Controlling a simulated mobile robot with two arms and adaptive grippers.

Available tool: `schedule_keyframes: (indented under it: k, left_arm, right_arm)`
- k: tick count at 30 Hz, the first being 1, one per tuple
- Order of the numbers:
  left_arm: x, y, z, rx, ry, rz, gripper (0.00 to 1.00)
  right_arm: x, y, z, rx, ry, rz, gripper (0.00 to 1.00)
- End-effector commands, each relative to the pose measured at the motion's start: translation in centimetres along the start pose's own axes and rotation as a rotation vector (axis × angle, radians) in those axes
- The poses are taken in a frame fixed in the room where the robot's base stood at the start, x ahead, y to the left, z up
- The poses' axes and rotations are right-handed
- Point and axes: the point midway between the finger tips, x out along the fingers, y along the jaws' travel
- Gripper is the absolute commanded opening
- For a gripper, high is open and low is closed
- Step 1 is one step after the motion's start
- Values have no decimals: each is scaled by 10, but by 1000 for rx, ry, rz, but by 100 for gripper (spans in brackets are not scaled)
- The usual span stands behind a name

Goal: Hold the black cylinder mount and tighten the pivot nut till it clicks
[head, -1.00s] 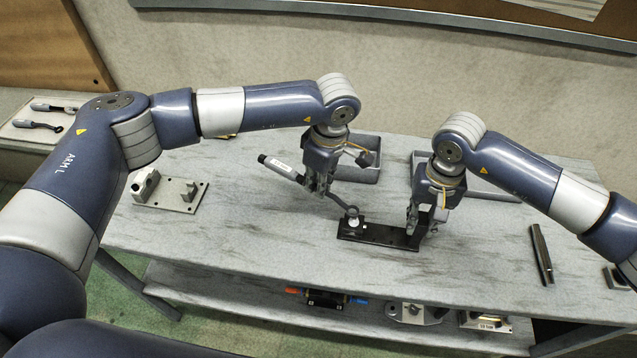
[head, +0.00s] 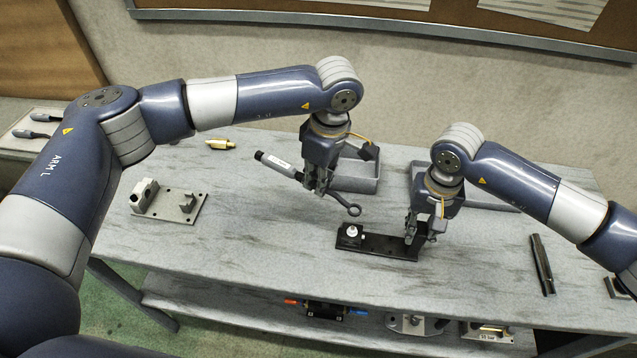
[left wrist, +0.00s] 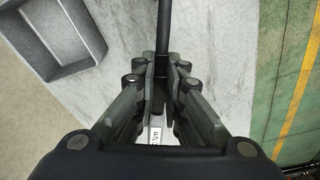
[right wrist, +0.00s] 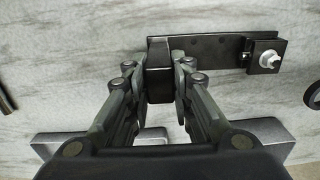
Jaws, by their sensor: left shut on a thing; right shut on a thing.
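The black cylinder mount (head: 378,241) lies on the grey bench, a flat black bar with a raised block at its right end. The pivot nut (head: 352,231) is a pale fitting at its left end; it also shows in the right wrist view (right wrist: 267,60). My right gripper (head: 412,238) is shut on the mount's end block (right wrist: 158,75). My left gripper (head: 318,188) is shut on the wrench (head: 276,162), which has a labelled handle and a ring end (head: 353,210). The ring is above and behind the nut, apart from it.
A grey fixture plate (head: 170,203) sits at the left of the bench, with a brass part (head: 220,144) behind it. Grey trays (head: 357,184) stand behind my grippers. A dark rod (head: 542,264) lies at the right. The bench front is clear.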

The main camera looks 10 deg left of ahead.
Motion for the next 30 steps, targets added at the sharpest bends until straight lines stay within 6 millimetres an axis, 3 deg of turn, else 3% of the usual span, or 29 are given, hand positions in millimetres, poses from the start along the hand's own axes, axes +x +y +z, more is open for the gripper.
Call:
schedule_keyframes:
  k: [11, 30]
  left_arm:
    - [0, -6, 4, -77, -8, -4, 0]
    - [-1, -72, 40, -912, -52, -87, 0]
  right_arm:
    - [-2, 0, -1, 0, 3, -2, 0]
    - [-2, 0, -1, 0, 2, -2, 0]
